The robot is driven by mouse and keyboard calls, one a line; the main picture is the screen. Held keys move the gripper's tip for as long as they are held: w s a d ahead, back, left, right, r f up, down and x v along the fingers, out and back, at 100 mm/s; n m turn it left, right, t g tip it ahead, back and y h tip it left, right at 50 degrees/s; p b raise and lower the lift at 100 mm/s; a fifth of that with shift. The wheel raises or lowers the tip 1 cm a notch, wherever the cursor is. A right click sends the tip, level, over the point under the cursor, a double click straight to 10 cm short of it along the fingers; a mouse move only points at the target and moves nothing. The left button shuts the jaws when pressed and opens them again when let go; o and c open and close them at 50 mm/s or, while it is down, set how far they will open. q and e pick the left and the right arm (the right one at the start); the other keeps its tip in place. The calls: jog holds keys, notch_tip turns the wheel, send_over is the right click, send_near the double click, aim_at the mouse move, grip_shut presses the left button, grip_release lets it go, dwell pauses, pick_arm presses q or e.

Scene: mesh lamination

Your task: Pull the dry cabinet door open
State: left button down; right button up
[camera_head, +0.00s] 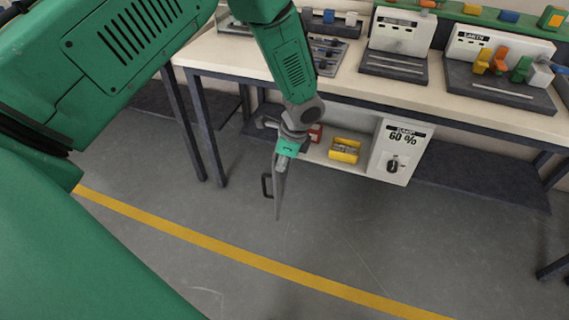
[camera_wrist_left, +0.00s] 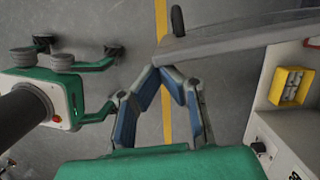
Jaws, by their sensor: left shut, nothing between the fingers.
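The dry cabinet (camera_head: 397,152) hangs under the bench, its front panel reading 60 %. Its grey door (camera_head: 277,200) stands swung out from the cabinet, seen nearly edge-on, with a dark handle (camera_head: 266,185) on its left, outer face. In the left wrist view the door (camera_wrist_left: 240,42) slants across the top, its black handle (camera_wrist_left: 178,20) on the far side. My left gripper (camera_head: 282,165) is at the door's inner side. Its blue-padded fingers (camera_wrist_left: 168,70) are shut with nothing between them, tips close to the door's free edge; contact is unclear. My right gripper is out of view.
A yellow bin (camera_head: 343,150) and a red bin (camera_head: 316,133) sit in the open cabinet. The workbench (camera_head: 350,82) above carries devices and trays. A table leg (camera_head: 207,130) stands left of the door. The floor in front, with a yellow line (camera_head: 250,258), is clear.

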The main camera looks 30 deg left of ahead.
pick_arm(q)
jog(key=s+a+m+t+p, duration=0.1)
jog(key=s+a+m+p, duration=0.2)
jog(key=a, duration=0.7)
jog(key=shift+a+m+p, duration=0.4)
jog(key=shift+m+p, duration=0.1)
jog(key=shift+p, duration=0.05)
jog(key=shift+d, duration=0.15)
